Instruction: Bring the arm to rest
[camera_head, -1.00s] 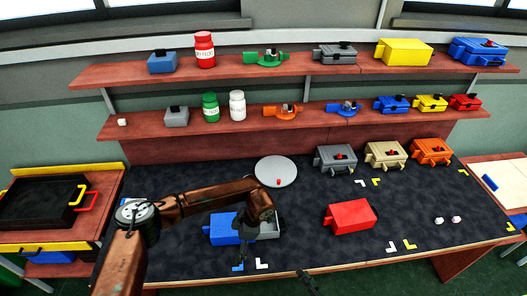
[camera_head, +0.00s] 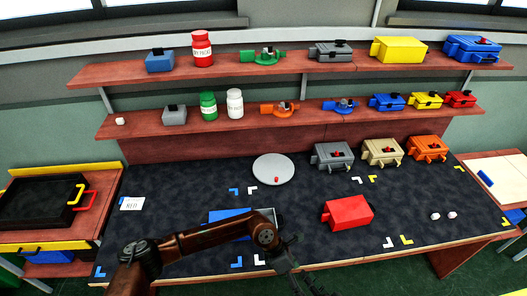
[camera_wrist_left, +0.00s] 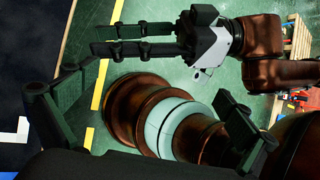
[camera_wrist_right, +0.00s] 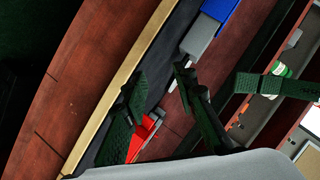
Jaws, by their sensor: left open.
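My left arm (camera_head: 195,241) reaches in from the lower left in the head view, over the front of the dark table mat. The left gripper (camera_wrist_left: 148,82) is open and empty in the left wrist view, its fingers wide apart over the floor and my base.
A blue box (camera_head: 228,216), partly behind my arm, and a red box (camera_head: 348,213) lie on the mat. A round grey plate (camera_head: 273,170) is behind them. Shelves (camera_head: 300,122) with boxes and jars stand behind.

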